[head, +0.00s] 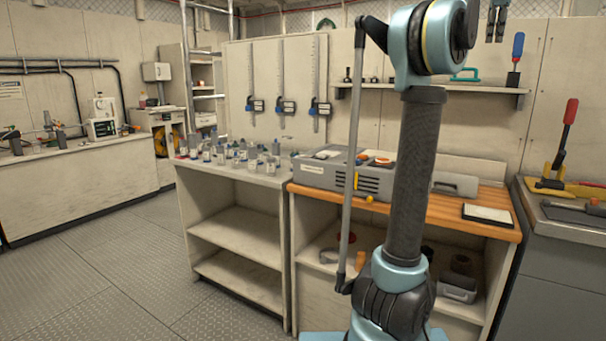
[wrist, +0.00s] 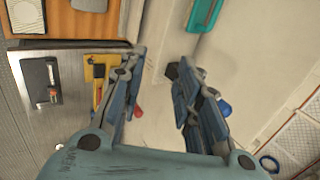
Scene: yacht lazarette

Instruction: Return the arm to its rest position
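My gripper (wrist: 158,65) shows in the wrist view with its two blue-grey fingers apart and nothing between them but pale wall and surfaces beyond. In the head view, my teal and black arm rises upright in front of the wooden-topped bench and bends at the top edge of the picture. Its upper links run out of view. What look like the two fingertips hang down at the top right of the head view, clear of the shelf and bench.
The orange wooden bench (head: 457,214) carries a grey case (head: 322,174). A wall shelf (head: 487,88) is behind the arm. A metal counter (head: 568,209) at right holds a red-handled tool (head: 567,125). Small bottles crowd the left cabinet top. Floor (head: 110,262) at left is clear.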

